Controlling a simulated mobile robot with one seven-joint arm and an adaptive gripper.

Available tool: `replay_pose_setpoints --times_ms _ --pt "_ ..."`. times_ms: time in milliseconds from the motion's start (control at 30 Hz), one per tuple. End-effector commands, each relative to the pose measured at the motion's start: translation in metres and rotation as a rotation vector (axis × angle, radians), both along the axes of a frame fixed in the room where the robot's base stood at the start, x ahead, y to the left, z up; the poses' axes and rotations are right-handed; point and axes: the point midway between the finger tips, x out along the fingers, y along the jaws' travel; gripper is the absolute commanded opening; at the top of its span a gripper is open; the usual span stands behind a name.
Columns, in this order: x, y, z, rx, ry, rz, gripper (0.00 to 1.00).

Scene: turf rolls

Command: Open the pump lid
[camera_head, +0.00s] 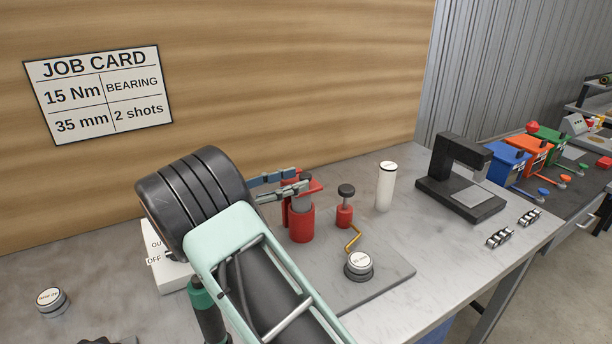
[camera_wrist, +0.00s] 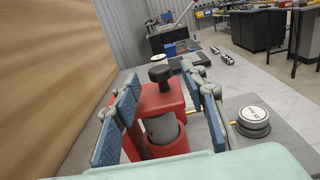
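The red pump (camera_head: 302,223) stands on a grey plate at the bench's middle. A grey cylinder stands in its round body, which also shows in the wrist view (camera_wrist: 163,130). A flat red piece, seemingly the lid (camera_head: 314,184), is at the top; in the wrist view the lid (camera_wrist: 162,98) shows behind the grey cylinder. I cannot tell its exact tilt. My gripper (camera_head: 280,184) is at the pump's top, its two blue-padded fingers apart. In the wrist view my gripper (camera_wrist: 165,112) has one finger on each side of the pump, with gaps to the lid.
A black-knobbed red piece (camera_head: 345,212) and a round labelled button (camera_head: 359,265) with a yellow rod are right of the pump. A white cylinder (camera_head: 386,186) and a black press (camera_head: 463,180) stand farther right. An OFF-marked box (camera_head: 165,262) is partly behind my arm.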

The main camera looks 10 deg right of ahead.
Motion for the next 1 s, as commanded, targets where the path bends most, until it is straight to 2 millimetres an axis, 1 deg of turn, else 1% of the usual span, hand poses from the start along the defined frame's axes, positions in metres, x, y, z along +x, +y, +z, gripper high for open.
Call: replay_pose_setpoints --times_ms 33,100,233,400,633,900,1000 --pt "0.002 -0.009 0.001 0.000 0.001 -0.002 0.39" --pt "0.006 -0.019 0.001 -0.001 0.001 -0.002 0.39" --pt "0.010 -0.032 0.000 0.000 0.001 -0.001 0.39" --pt "0.012 -0.038 0.000 0.000 0.001 0.002 0.39" --pt "0.012 -0.038 0.000 0.000 0.001 0.002 0.38" --pt "0.012 -0.038 0.000 0.000 0.000 0.001 0.09" --pt "0.012 -0.038 0.000 0.000 0.000 0.002 0.00"
